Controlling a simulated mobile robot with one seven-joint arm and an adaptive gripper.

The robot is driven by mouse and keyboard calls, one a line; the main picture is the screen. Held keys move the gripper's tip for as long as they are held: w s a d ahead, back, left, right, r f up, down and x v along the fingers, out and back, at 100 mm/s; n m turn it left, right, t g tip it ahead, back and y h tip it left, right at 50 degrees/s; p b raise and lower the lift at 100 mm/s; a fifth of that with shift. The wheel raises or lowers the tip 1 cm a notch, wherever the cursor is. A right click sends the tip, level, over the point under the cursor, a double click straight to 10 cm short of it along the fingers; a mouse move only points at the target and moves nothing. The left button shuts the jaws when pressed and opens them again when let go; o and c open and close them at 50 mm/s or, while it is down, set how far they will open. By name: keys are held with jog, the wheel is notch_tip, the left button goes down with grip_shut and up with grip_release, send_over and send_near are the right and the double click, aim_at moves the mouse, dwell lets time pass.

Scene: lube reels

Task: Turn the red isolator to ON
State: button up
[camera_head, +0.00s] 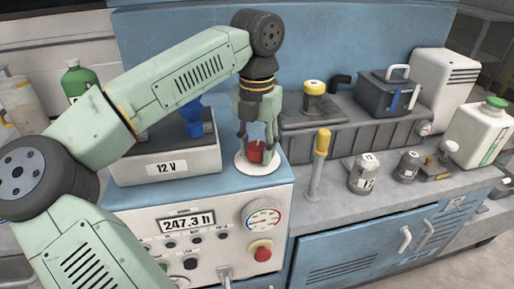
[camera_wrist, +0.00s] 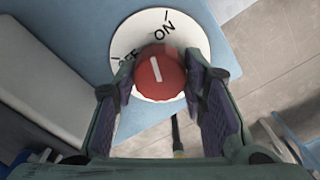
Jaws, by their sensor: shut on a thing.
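The red isolator knob (camera_head: 256,152) sits on a round white plate (camera_head: 258,169) on the blue top of the control cabinet. My gripper (camera_head: 257,138) points down over it, with its fingers on either side of the knob. In the wrist view the knob (camera_wrist: 166,80) lies between the two fingers of my gripper (camera_wrist: 158,72), which is shut on it. The knob's white line points up and slightly left. The plate (camera_wrist: 191,38) reads ON above the knob and OFF, partly hidden, at upper left. The line's upper end lies between these two labels.
A white 12 V box (camera_head: 167,167) with a blue part (camera_head: 192,118) on it stands close left of the plate. A yellow-topped lever (camera_head: 320,160) stands to the right. Below are a gauge (camera_head: 262,219) and a red button (camera_head: 262,252).

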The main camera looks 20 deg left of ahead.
aim_at(256, 146)
jog(key=shift+m, duration=2.2)
jog(key=o, duration=1.2)
jog(key=shift+c, duration=0.2)
jog(key=shift+r, duration=0.1)
notch_tip(256, 146, up, 12)
